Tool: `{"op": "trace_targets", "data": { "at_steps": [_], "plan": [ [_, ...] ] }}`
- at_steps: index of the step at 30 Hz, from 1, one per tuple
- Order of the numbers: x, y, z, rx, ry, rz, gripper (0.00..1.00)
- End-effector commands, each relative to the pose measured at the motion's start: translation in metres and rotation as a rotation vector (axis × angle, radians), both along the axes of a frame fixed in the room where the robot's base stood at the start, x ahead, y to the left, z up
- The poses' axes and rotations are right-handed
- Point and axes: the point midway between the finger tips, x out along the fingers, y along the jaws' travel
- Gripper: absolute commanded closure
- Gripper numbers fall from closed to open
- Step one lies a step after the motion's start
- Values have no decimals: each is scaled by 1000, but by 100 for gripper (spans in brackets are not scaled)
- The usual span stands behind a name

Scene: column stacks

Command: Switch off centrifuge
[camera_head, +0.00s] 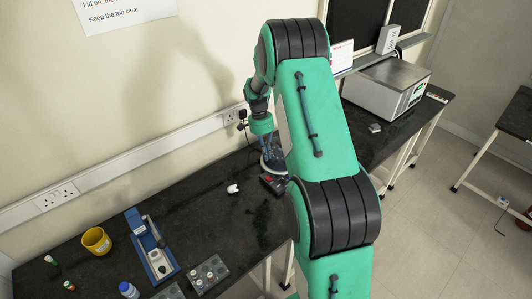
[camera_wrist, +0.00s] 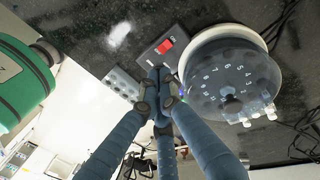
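The centrifuge (camera_wrist: 232,80) is a round unit with a clear, numbered lid, right of centre in the wrist view. In the head view my arm hides most of it. A dark switch box (camera_wrist: 152,54) with a red rocker switch (camera_wrist: 165,46) sits beside it. The red switch also shows in the head view (camera_head: 267,179). I cannot tell which side of the rocker is pressed. My gripper (camera_wrist: 160,76) has its blue fingers drawn together with nothing between them. In the wrist view its tips appear just below the red switch; contact is not visible.
A white object (camera_head: 233,188) lies left of the switch box. Further left are a blue device (camera_head: 152,250), a yellow cup (camera_head: 96,240), a blue-capped bottle (camera_head: 128,290) and a rack (camera_head: 208,273). A metal box (camera_head: 385,88) stands at the right. Cables lie beyond the centrifuge.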

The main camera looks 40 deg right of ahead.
Motion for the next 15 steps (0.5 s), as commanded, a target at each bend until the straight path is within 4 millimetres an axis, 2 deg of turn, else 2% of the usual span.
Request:
{"op": "trace_targets", "data": {
  "at_steps": [15],
  "plan": [
    [-19, 0, -81, 1, 1, 0, 100]
  ]
}}
